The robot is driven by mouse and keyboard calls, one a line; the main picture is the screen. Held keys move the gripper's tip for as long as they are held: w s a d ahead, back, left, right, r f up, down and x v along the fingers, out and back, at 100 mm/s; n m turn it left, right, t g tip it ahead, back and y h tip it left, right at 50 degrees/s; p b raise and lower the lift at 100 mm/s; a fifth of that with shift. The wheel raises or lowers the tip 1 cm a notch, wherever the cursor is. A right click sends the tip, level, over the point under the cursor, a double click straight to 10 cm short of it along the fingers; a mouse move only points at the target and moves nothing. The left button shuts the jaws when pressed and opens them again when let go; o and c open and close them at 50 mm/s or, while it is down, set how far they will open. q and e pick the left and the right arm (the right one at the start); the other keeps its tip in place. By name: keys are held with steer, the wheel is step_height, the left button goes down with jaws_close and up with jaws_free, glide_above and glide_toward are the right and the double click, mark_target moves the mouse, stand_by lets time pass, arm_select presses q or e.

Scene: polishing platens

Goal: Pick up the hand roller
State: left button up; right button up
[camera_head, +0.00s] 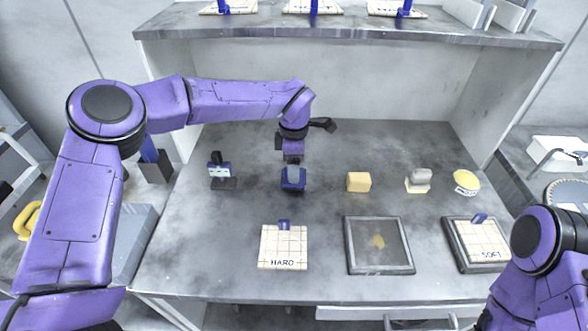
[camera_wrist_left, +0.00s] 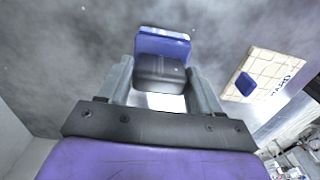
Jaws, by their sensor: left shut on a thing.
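My left gripper (camera_head: 293,166) comes down over the table and is shut on a blue and dark-grey tool (camera_head: 293,184), which seems to be the hand roller. In the left wrist view, the gripper (camera_wrist_left: 163,95) has its grey fingers on both sides of the dark-grey body, and the tool's blue part (camera_wrist_left: 163,44) sticks out beyond them. The tool is at the table surface; I cannot tell whether it touches it. My right arm shows at the lower right, but its gripper is out of view.
A blue-and-black tool (camera_head: 221,172) stands to the left. A yellow block (camera_head: 358,182), a grey-topped block (camera_head: 418,181) and a yellow oval pad (camera_head: 466,182) stand to the right. In front lie the HARD tile (camera_head: 283,247), a framed tray (camera_head: 350,248) and the SOFT tile (camera_head: 479,240). A shelf (camera_head: 350,34) overhangs behind.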

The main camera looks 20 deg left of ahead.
arm_select(q)
steer(key=s+r+b, duration=0.5)
steer(key=s+r, duration=0.7)
steer(key=s, duration=0.2)
steer(key=shift+d, duration=0.2)
steer(key=o, duration=0.6)
steer(key=shift+c, duration=1)
steer(key=shift+s, duration=0.1)
